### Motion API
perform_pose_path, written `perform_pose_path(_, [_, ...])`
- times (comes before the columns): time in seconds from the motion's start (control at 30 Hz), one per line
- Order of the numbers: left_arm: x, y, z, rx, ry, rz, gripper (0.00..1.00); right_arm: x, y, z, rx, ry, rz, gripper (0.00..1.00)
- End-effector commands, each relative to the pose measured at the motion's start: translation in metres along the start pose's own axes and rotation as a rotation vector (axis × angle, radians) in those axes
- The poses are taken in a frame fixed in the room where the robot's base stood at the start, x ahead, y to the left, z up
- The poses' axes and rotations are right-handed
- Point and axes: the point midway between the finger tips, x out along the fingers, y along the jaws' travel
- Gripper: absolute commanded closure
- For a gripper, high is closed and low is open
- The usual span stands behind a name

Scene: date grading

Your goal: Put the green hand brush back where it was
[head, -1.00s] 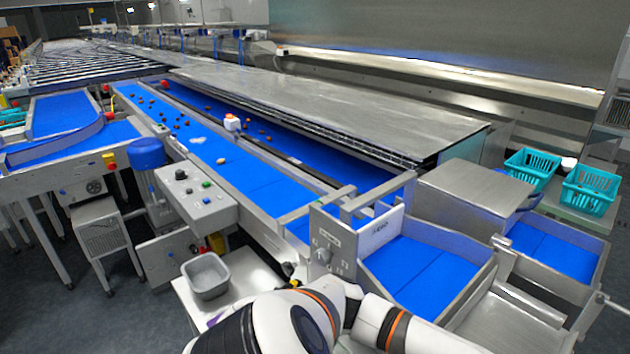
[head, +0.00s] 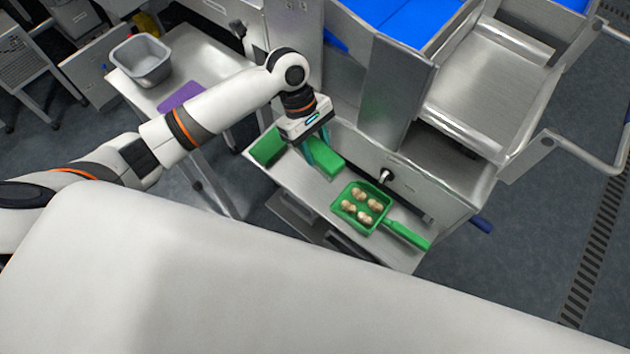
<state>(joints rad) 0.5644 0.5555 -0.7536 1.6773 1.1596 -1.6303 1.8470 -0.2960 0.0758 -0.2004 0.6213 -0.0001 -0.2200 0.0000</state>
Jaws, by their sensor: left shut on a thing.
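My left gripper (head: 312,152) is over a narrow steel shelf in the head view, its fingers pointing down. It is shut on the green hand brush (head: 328,161), which lies low at or just above the shelf surface; I cannot tell whether it touches. The fingers and wrist hide part of it. Another green piece (head: 267,147) shows left of the gripper at the shelf's end; I cannot tell whether it belongs to the brush. My right gripper is not in view.
A green scoop (head: 384,208) holding several pale brown pieces lies right of the brush, its handle pointing right. A grey tub (head: 142,62) and a purple cloth (head: 182,97) are on a steel table at left. A steel machine wall rises behind the shelf.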

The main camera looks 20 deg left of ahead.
Motion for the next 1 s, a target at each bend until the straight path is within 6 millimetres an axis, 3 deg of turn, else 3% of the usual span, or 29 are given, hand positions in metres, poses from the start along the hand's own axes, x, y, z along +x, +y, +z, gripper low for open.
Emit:
perform_pose_path(0.03, [0.009, -0.006, 0.004, -0.041, 0.002, -0.021, 0.78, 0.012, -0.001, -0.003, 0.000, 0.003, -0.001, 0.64])
perform_pose_path(0.17, [0.020, -0.011, 0.009, -0.106, 0.000, -0.043, 0.78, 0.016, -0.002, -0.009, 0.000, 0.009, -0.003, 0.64])
perform_pose_path(0.4, [0.058, -0.011, 0.025, -0.112, -0.002, -0.044, 0.78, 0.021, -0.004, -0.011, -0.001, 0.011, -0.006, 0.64])
perform_pose_path(0.63, [0.075, -0.011, 0.032, -0.110, -0.001, -0.043, 0.78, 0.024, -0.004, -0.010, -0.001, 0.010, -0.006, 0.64])
perform_pose_path(0.8, [0.098, -0.011, 0.042, -0.110, -0.002, -0.043, 0.78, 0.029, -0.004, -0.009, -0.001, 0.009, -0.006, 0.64])
perform_pose_path(1.0, [0.101, -0.011, 0.043, -0.107, -0.002, -0.045, 0.78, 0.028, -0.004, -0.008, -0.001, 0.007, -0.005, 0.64])
